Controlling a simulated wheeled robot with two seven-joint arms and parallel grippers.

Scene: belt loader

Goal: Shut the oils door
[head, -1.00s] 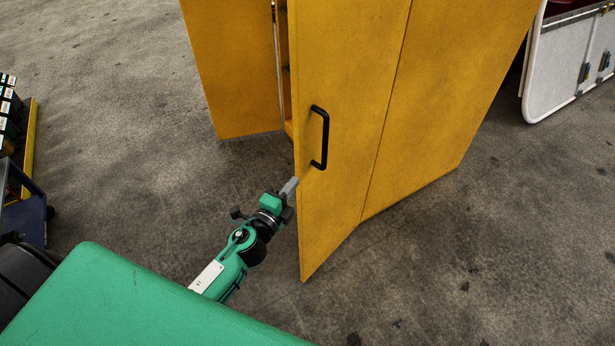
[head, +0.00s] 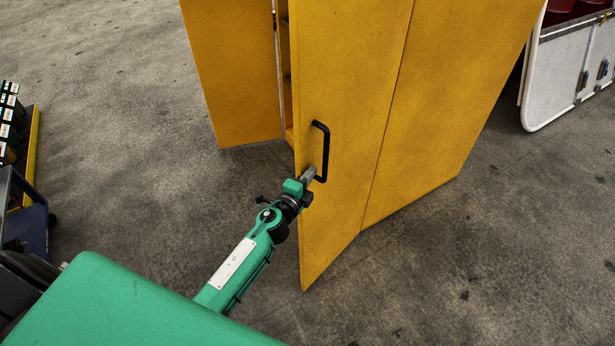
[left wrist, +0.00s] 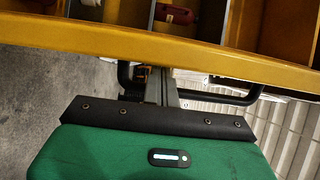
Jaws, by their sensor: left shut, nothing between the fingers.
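A tall yellow cabinet stands with two doors open. The near door (head: 345,85) carries a black bar handle (head: 322,150) and stands swung out toward me. The other door (head: 235,75) is open at the left. No label shows to tell which is the oils door. My left gripper (head: 309,174) is shut and empty, its tip beside the lower part of the handle, by the near door's free edge. In the left wrist view, the shut fingers (left wrist: 160,88) lie within the span of the handle (left wrist: 232,98), below the yellow door edge (left wrist: 150,42). Contact cannot be told. My right gripper is out of view.
Shelves with items (left wrist: 175,14) show inside the cabinet. A white-sided container (head: 562,75) stands at the far right. A dark blue cart (head: 25,215) and a yellow-edged rack of boxes (head: 12,125) are at the left. Concrete floor is free around the door.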

